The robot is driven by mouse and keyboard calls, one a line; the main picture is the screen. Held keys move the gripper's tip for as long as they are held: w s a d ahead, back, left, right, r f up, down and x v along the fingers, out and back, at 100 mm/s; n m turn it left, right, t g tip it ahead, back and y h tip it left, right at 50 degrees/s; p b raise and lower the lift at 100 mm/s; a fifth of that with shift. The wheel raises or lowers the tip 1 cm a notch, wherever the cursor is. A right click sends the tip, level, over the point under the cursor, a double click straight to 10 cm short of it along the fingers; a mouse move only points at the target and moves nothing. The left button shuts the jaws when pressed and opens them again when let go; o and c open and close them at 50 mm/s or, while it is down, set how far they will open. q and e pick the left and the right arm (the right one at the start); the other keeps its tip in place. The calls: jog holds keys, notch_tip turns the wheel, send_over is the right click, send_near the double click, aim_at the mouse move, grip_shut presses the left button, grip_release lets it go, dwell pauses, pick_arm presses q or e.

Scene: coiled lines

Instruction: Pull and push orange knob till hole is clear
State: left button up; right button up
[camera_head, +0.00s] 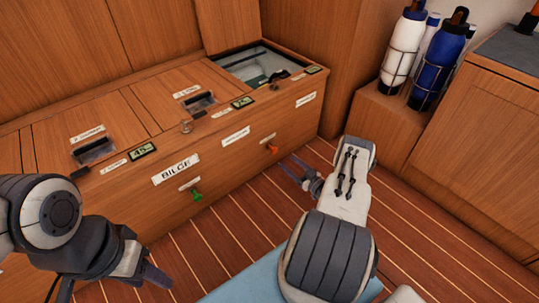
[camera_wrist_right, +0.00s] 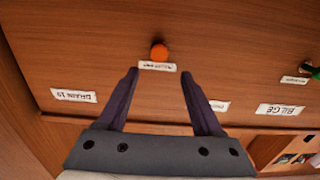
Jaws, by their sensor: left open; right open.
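The orange knob (camera_head: 272,149) sticks out of the front face of the wooden bench, with a small white label above it. It also shows in the right wrist view (camera_wrist_right: 159,50), just beyond the fingertips and between their lines. My right gripper (camera_head: 288,163) is open and empty, facing the knob without holding it. My left gripper (camera_head: 152,278) is open and empty, low at the left over the floor. An open hatch (camera_head: 228,62) in the bench top shows a recess with dark parts inside. I cannot make out which hole is meant or whether it is blocked.
A green knob (camera_head: 196,195) sits left of the orange one, near the BILGE label (camera_head: 175,169). Closed lids with handles and small displays line the bench top. Bottles in wire holders (camera_head: 402,58) stand on a wooden ledge at the right. A blue mat (camera_head: 245,279) lies on the plank floor.

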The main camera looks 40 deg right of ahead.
aim_at(275, 151)
jog(key=w+b, duration=0.1)
jog(key=w, duration=0.2)
jog(key=w+b, duration=0.2)
jog(key=w, duration=0.1)
jog(key=w+b, duration=0.1)
jog(key=w, duration=0.1)
jog(key=shift+w+a+f, duration=0.25)
jog(key=shift+w, duration=0.15)
jog(key=shift+w+a+r+b, duration=0.15)
jog(key=shift+w+b, duration=0.25)
jog(key=shift+w, duration=0.4)
grip_shut()
